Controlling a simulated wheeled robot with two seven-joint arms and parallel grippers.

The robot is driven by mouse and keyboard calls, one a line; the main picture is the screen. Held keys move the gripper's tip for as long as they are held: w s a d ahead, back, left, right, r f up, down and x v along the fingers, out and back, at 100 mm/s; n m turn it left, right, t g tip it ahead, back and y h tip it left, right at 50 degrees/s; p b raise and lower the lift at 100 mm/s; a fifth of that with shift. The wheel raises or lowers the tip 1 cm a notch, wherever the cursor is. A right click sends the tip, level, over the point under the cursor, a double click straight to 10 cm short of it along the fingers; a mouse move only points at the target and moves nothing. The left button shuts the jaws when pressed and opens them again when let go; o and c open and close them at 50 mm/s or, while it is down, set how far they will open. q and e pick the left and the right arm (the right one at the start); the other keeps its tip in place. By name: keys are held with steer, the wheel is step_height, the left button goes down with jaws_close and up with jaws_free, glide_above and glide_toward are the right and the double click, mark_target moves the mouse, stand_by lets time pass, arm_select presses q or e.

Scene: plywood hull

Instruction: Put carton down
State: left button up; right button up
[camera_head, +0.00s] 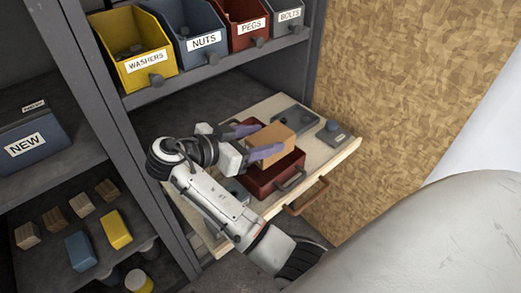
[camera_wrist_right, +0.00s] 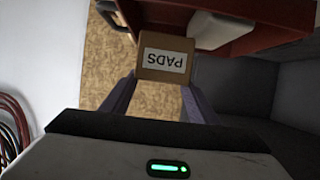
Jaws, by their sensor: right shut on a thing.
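The carton (camera_head: 277,133) is a small tan box, and its label reads PADS in the right wrist view (camera_wrist_right: 164,58), upside down. My right gripper (camera_head: 268,139) is shut on it, with a purple finger on each side. It holds the carton over the dark red box (camera_head: 276,182) with a handle, which sits on the pull-out wooden board. The carton hides part of that box. Whether the carton touches the box cannot be told. My left gripper is not in view.
A grey tray (camera_head: 294,117) and a small grey piece with a round knob (camera_head: 333,129) lie on the wooden board (camera_head: 346,151). Labelled bins, such as the yellow WASHERS bin (camera_head: 134,45), stand on the shelf above. Several blocks and a blue NEW box (camera_head: 30,135) are at left.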

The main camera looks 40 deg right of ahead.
step_height(320, 180, down, 4)
steer(key=shift+r, duration=0.15)
steer(key=shift+f+b, duration=0.35)
steer(key=shift+b, duration=0.05)
steer(key=shift+f, duration=0.25)
steer(key=o, duration=1.2)
